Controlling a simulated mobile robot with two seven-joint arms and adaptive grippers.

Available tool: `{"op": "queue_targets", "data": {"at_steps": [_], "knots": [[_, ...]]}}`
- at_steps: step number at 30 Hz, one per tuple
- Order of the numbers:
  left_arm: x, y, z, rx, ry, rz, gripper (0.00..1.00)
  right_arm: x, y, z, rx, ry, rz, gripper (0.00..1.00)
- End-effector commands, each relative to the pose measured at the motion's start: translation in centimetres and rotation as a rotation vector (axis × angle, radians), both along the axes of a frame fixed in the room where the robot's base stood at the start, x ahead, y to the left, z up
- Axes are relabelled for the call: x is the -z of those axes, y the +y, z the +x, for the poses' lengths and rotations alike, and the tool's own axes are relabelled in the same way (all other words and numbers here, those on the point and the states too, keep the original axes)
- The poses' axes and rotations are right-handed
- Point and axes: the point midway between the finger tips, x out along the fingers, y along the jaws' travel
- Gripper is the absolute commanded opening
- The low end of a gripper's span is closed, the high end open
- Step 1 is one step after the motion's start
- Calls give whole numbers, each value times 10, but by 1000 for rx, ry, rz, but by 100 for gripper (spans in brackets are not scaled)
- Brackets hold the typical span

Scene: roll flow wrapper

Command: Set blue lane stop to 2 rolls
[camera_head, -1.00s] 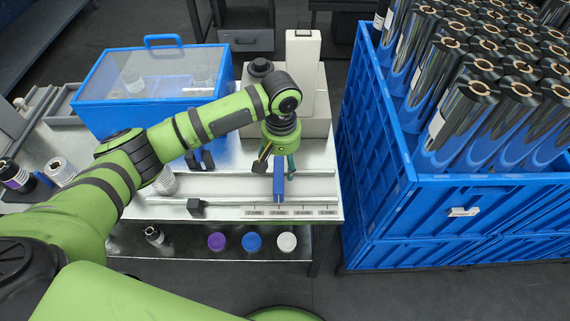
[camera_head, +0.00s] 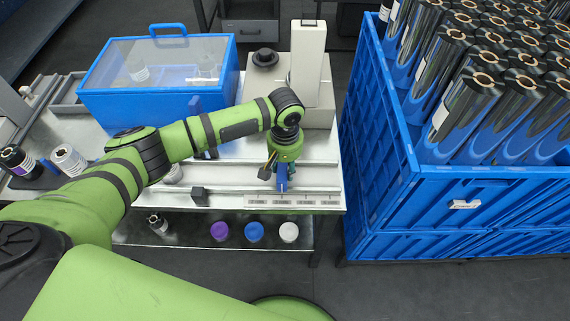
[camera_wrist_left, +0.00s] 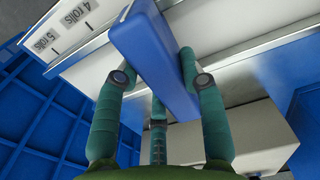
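The blue lane stop (camera_head: 282,180) stands on the front rail above the strip of roll labels (camera_head: 292,201). In the head view it lies left of the strip's middle; those labels are too small to read. My left gripper (camera_head: 280,172) is down at the stop. In the left wrist view, its teal fingers (camera_wrist_left: 157,75) flank the blue stop (camera_wrist_left: 150,45) on both sides, with fingertips looking pressed against it. Labels reading "4 rolls" and "5 rolls" (camera_wrist_left: 62,28) show beside the stop there; other labels are hidden. My right gripper is not in view.
A blue crate (camera_head: 395,150) full of film rolls stands close on the right. A blue clear-lidded box (camera_head: 155,75) and a pale machine (camera_head: 308,65) stand behind the rail. A small black block (camera_head: 198,195) sits left of the stop. Purple, blue and white items (camera_head: 254,232) sit below.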

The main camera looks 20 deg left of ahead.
Motion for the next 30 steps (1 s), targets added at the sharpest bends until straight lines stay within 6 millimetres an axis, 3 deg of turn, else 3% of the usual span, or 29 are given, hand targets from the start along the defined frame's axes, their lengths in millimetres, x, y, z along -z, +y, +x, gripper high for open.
{"op": "queue_targets", "data": {"at_steps": [5,15,27,28,29,30], "knots": [[-3,9,-3,-4,5,3,0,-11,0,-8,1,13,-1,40],[-3,61,-19,-6,7,4,0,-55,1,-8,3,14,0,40],[1,70,-20,-3,6,10,0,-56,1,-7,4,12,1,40],[1,70,-20,-3,6,10,52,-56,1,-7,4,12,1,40],[1,70,-20,-4,7,9,64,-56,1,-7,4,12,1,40],[1,70,-20,-4,7,9,65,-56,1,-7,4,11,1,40]]}}
